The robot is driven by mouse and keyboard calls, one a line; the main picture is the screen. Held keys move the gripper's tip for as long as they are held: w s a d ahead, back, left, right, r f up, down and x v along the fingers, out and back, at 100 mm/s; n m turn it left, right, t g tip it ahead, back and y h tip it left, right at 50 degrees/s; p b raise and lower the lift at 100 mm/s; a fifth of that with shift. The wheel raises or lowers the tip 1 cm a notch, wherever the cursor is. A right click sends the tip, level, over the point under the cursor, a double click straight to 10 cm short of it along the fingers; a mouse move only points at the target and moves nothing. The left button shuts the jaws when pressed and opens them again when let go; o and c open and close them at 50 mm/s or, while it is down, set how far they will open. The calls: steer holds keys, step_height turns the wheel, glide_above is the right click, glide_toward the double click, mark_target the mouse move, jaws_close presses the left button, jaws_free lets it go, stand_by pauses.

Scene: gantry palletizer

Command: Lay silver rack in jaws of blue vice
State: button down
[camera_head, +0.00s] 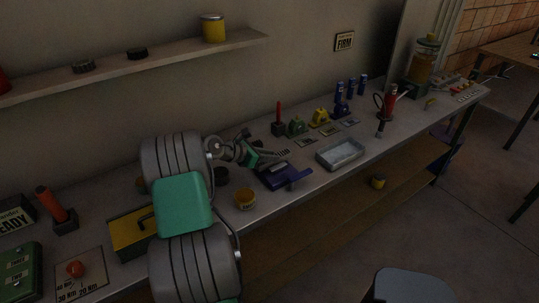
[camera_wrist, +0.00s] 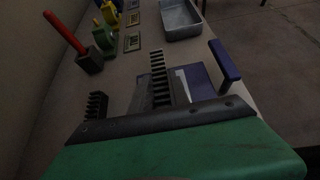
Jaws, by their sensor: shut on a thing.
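The silver rack (camera_wrist: 158,72) is a toothed grey bar that sticks out ahead of my gripper (camera_head: 254,158) in the wrist view. My gripper is shut on the rack, and the fingertips are partly hidden by the gripper's own body. In the head view the rack (camera_head: 277,154) is small and dark. The blue vice (camera_head: 285,178) stands on the bench just below and right of my gripper. In the wrist view the vice (camera_wrist: 226,62) shows to the right of the rack, partly behind it. I cannot tell whether the rack touches the vice.
A grey metal tray (camera_head: 340,154) lies to the right of the vice. A red-handled tool (camera_head: 279,118) and green and yellow pieces (camera_head: 319,117) stand along the back. A shelf (camera_head: 140,62) is on the wall above.

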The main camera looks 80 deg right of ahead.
steer(key=shift+f, duration=0.3)
steer(key=c, duration=1.2)
jaws_free()
steer(key=shift+o, duration=0.2)
